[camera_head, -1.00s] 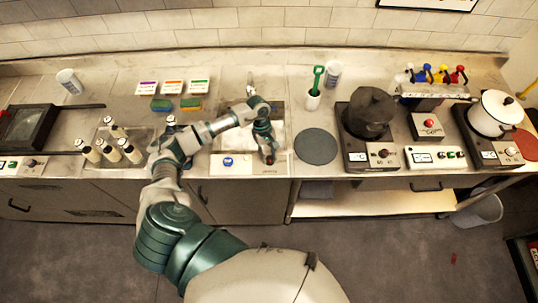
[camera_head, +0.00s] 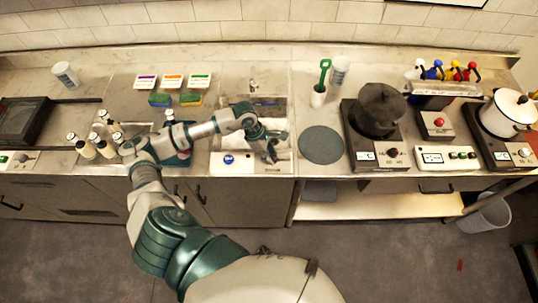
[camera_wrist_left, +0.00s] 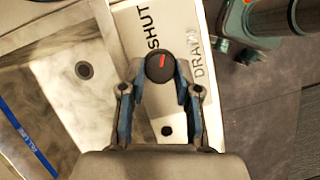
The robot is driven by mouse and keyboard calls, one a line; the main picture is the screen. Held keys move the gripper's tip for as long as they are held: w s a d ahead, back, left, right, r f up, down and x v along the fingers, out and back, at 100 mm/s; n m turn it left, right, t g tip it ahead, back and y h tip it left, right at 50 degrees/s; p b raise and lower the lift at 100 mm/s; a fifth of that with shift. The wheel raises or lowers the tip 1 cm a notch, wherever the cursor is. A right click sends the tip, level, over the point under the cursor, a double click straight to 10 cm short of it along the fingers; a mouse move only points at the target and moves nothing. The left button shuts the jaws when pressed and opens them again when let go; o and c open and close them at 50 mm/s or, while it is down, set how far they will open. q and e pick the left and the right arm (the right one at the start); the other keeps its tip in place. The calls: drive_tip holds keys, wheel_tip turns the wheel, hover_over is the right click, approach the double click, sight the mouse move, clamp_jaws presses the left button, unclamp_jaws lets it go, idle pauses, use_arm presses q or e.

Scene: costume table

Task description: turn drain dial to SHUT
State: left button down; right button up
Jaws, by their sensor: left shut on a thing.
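The drain dial (camera_wrist_left: 160,67) is a round black knob with a short red mark. It sits on a white panel (camera_wrist_left: 136,12) lettered SHUT and DRAIN. SHUT stands above the dial in the left wrist view, and DRAIN to its right. The red mark points roughly up, with a slight tilt. My left gripper (camera_wrist_left: 160,78) is shut on the dial, one finger on each side. In the head view my left gripper (camera_head: 268,152) is at the sink's front edge and hides most of the dial. My right gripper is not seen.
The metal sink basin (camera_wrist_left: 45,90) with a dark drain hole (camera_wrist_left: 84,71) lies left of the panel in the wrist view. A grey round mat (camera_head: 321,145) and a hot plate with a dark pot (camera_head: 379,108) stand right of the sink. Several bottles (camera_head: 97,142) stand left.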

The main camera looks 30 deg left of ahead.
use_arm(q)
drive_tip(key=n, duration=0.1)
drive_tip(key=n+t+b, duration=0.1)
drive_tip(key=n, duration=0.1)
drive_tip(key=n+b, duration=0.1)
drive_tip(key=shift+s+d+f+t+y, duration=0.2)
drive_tip(key=shift+s+d+t+y, duration=0.05)
drive_tip(key=shift+d+t+y, duration=0.05)
drive_tip(key=n+b, duration=0.2)
drive_tip(key=n, duration=0.1)
drive_tip(key=shift+r+t+y, duration=0.1)
drive_tip(key=shift+t+y, duration=0.2)
drive_tip(key=shift+t, duration=0.1)
drive_tip(key=shift+w+r+n, duration=0.1)
drive_tip(key=shift+r+n, duration=0.05)
drive_tip(key=shift+n, duration=0.45)
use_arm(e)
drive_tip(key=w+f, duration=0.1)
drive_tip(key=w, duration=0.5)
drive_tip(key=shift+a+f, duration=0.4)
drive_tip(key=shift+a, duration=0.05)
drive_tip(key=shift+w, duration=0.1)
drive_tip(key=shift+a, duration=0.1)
use_arm(q)
drive_tip(key=c, duration=1)
unclamp_jaws()
drive_tip(key=shift+o, duration=0.9)
drive_tip(key=shift+w+y, duration=0.1)
drive_tip(key=shift+y, duration=0.2)
